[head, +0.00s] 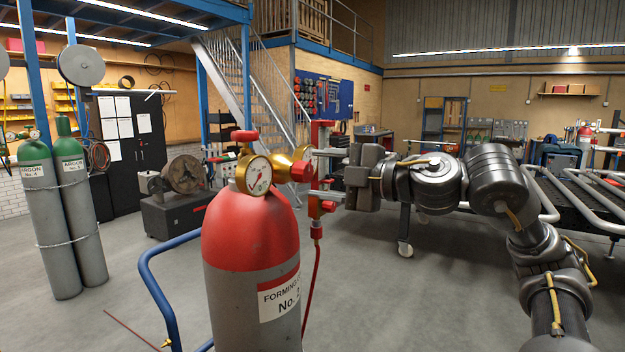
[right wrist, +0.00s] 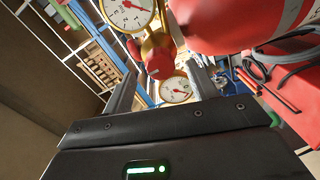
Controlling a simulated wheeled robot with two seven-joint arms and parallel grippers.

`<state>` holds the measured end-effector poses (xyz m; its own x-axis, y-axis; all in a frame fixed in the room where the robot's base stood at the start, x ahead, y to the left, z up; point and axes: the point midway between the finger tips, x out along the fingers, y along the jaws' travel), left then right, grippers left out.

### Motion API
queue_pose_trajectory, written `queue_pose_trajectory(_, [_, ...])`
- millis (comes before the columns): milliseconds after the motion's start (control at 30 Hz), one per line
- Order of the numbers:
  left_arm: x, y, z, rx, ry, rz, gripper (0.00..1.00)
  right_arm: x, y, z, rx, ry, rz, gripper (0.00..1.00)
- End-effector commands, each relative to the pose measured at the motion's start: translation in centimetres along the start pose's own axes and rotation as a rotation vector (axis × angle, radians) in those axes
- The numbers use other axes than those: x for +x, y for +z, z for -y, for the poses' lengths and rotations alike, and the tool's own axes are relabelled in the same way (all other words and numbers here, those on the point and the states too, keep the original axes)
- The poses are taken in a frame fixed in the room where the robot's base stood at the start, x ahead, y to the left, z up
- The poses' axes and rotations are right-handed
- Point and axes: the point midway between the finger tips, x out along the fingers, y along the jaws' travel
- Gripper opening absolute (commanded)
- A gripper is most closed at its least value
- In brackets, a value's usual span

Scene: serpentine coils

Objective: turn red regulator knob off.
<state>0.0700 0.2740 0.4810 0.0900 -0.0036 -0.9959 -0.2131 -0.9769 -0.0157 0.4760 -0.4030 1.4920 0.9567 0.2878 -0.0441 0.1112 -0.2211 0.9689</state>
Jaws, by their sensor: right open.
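The gas cylinder (head: 250,240) has a red top, a grey body and a label reading "FORMING" and "No. 2". On it sits a brass regulator (head: 283,160) with a round gauge (head: 259,175). The red regulator knob (head: 301,171) faces right, toward my right gripper (head: 315,172). That gripper is open, with its two fingers apart, one above and one below the knob's height. In the right wrist view the red knob (right wrist: 158,63) shows between the fingertips; whether they touch it I cannot tell. My left gripper is out of view.
A red valve handwheel (head: 245,136) tops the cylinder. A red hose (head: 312,285) hangs beside it, and a blue cart rail (head: 150,275) curves at its left. Green-topped argon cylinders (head: 72,160) stand at left. Open floor lies between.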

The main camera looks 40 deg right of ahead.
Motion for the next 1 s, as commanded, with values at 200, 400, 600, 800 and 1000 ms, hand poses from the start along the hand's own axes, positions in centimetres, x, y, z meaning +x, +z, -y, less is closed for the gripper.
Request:
queue_pose_trajectory(200, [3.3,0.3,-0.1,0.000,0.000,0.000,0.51,-4.5,0.3,0.6,-0.003,0.004,0.005,0.58])
queue_pose_trajectory(400, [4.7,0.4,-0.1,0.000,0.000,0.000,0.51,-7.0,0.2,0.4,0.002,0.002,0.001,0.58])
queue_pose_trajectory(600, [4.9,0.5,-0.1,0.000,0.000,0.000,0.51,-7.7,0.0,0.2,0.002,-0.003,-0.001,0.58])
queue_pose_trajectory(800, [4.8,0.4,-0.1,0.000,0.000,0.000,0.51,-7.7,0.0,0.1,0.001,-0.001,0.000,0.58])
queue_pose_trajectory(1000, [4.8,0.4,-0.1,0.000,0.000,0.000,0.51,-7.7,0.0,0.0,0.000,0.000,0.000,0.58])
